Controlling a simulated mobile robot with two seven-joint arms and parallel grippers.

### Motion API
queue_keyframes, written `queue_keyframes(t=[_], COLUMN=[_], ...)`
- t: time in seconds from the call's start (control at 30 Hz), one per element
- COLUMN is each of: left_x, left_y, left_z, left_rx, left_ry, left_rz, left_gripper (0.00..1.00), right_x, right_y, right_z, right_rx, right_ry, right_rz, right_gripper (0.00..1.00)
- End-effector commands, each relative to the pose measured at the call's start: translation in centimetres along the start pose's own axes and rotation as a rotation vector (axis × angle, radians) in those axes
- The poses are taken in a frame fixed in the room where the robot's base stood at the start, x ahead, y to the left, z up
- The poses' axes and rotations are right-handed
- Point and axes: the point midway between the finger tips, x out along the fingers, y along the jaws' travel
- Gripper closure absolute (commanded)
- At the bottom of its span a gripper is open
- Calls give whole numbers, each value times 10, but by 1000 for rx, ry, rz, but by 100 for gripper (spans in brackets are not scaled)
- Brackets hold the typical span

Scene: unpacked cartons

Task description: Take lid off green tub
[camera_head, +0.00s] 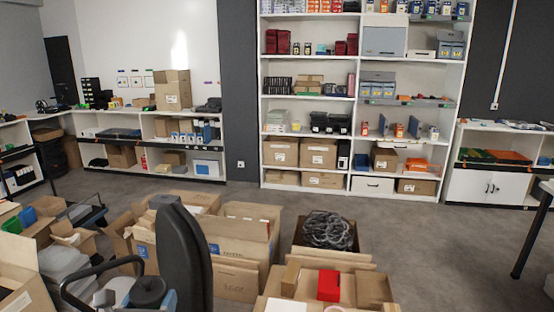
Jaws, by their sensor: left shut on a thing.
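A small green container (12,225), which may be the green tub, sits at the far left among the cartons. It is too small to tell whether a lid is on it. My right gripper is not in view.
Open cartons (240,262) crowd the foreground; one holds dark coiled cable (328,231). A red box (328,286) sits at front. A tall dark upright shape (180,255) blocks part of the view. Stocked shelves (353,110) line the back wall.

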Motion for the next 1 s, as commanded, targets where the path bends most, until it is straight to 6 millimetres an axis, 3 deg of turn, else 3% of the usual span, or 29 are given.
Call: queue_keyframes(t=[0.03, 0.2, 0.4, 0.6, 0.83, 1.0], left_x=[1, 4, 7, 8, 8, 11], left_y=[-1, -2, -4, -4, -6, -22], left_z=[26, 64, 94, 105, 104, 100], left_rx=[0, 1, 1, 2, 2, 3], left_ry=[0, 1, 2, 2, 2, 3], left_rz=[0, 1, -2, -2, -6, -72], left_gripper=[75, 75, 75, 75, 75, 75], right_x=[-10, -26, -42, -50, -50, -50], right_y=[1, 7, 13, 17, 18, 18], right_z=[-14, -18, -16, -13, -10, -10], right_rx=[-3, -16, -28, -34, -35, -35], right_ry=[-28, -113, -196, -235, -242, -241], right_rz=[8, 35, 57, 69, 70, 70], right_gripper=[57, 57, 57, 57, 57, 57])
